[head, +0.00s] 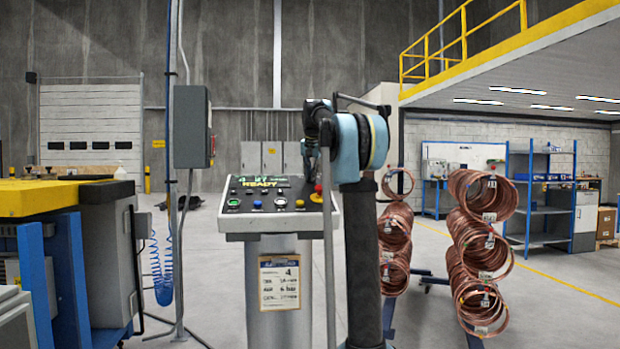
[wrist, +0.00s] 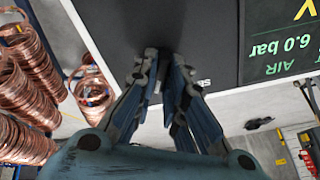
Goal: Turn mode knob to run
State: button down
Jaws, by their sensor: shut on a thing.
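The control panel (head: 235,222) stands on a pedestal in front of me, with several buttons and a lit screen (head: 262,183) reading READY. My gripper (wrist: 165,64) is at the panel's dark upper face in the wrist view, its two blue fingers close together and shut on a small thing. That thing fits the mode knob, but the fingers hide it, so its pointer and setting cannot be read. In the head view my gripper (head: 321,160) is at the panel's right side, partly hidden by my own arm.
A red button (head: 317,194) on yellow sits at the panel's right, close below my gripper. Racks of copper coils (head: 482,245) stand to the right. A yellow-topped bench (head: 40,197) is at the left.

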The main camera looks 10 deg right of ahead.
jog(key=shift+m, duration=1.6)
jog(key=c, duration=1.6)
grip_release()
jog(key=shift+c, duration=0.2)
jog(key=v, duration=1.1)
jog(key=shift+a+r, duration=0.2)
jog(key=shift+r, duration=0.2)
jog(key=shift+s, duration=0.1)
